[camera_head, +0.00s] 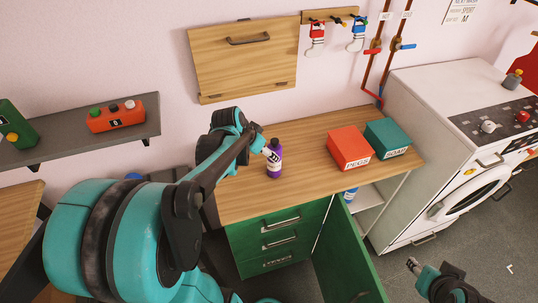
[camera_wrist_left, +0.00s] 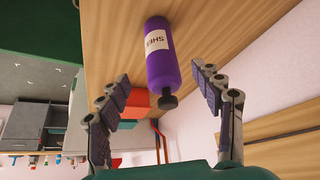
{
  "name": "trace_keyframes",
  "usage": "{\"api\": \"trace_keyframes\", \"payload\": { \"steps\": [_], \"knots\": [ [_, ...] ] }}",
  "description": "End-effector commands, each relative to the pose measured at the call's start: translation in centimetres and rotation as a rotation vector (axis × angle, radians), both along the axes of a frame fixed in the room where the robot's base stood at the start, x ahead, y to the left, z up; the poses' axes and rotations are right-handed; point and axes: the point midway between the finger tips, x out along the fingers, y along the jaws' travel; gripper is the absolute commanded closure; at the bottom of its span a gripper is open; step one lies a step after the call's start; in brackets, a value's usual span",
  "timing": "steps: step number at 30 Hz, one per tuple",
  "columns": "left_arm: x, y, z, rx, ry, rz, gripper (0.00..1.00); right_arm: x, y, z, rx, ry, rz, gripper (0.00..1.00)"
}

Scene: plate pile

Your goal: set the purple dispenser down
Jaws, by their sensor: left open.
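The purple dispenser (camera_head: 275,163) stands upright on the wooden counter (camera_head: 243,205), left of the two boxes. It has a white label and a dark cap. In the left wrist view the dispenser (camera_wrist_left: 160,68) shows beyond and partly between the spread fingertips, with its cap toward the gripper and its base on the wood. My left gripper (camera_head: 266,151) is open beside the upper part of the dispenser; the wrist view shows its two fingers (camera_wrist_left: 161,72) apart from it on both sides. My right gripper (camera_head: 412,263) is low at the bottom right, far from the dispenser; its jaws are too small to read.
A red box (camera_head: 348,148) and a green box (camera_head: 388,138) stand on the counter to the right. A green cabinet door (camera_head: 345,262) hangs open below. A white washing machine (camera_head: 425,130) stands at the right. The counter is bare around the dispenser.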

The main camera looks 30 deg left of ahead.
Motion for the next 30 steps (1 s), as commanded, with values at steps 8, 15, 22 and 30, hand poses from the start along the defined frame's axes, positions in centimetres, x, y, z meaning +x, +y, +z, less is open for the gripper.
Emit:
{"api": "trace_keyframes", "payload": {
  "steps": [8, 15, 22, 30],
  "knots": [
    [-3.9, -7.1, 2.7, 0.01, -0.007, 0.034, 0.34, 0.0, 0.0, 0.1, 0.0, 0.0, 0.0, 0.6],
    [-10.1, -13.9, 3.6, 0.009, -0.057, 0.087, 0.34, 0.0, 0.0, 0.1, 0.0, 0.0, 0.0, 0.6],
    [-12.9, -16.1, 3.3, -0.004, -0.095, 0.112, 0.34, 0.0, 0.0, 0.1, 0.0, 0.0, 0.0, 0.6],
    [-13.1, -16.2, 3.2, -0.006, -0.1, 0.117, 0.34, 0.0, 0.0, 0.1, 0.0, 0.0, 0.0, 0.6]
  ]
}}
